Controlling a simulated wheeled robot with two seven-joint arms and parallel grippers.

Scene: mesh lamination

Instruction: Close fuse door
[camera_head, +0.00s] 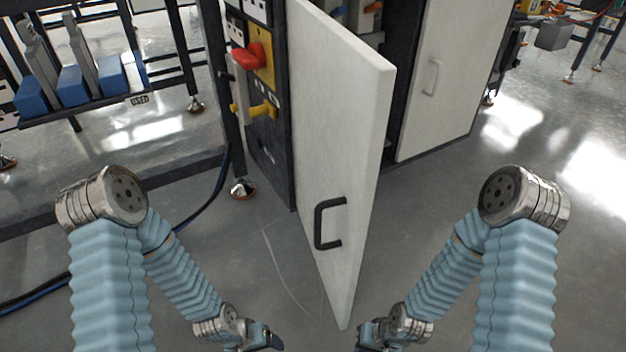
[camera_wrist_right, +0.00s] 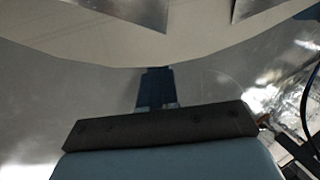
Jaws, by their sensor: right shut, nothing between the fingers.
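The fuse door (camera_head: 340,120) is a tall white panel with a black handle (camera_head: 320,222) on its face. It stands swung open from the dark cabinet (camera_head: 265,160), with its free edge toward me. My right gripper (camera_head: 362,338) is low at the bottom of the head view, just right of the door's lower corner, apart from the handle. Its fingers (camera_wrist_right: 157,90) show together and empty in the right wrist view. My left gripper (camera_head: 272,342) is low to the left of the door's lower corner; its fingertips are too small and cut off to judge.
A second white door (camera_head: 435,75) with a light handle stands right of the opening. A red knob (camera_head: 248,57) and yellow fittings sit on the cabinet's left side. A rack with blue blocks (camera_head: 72,85) stands at the left.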

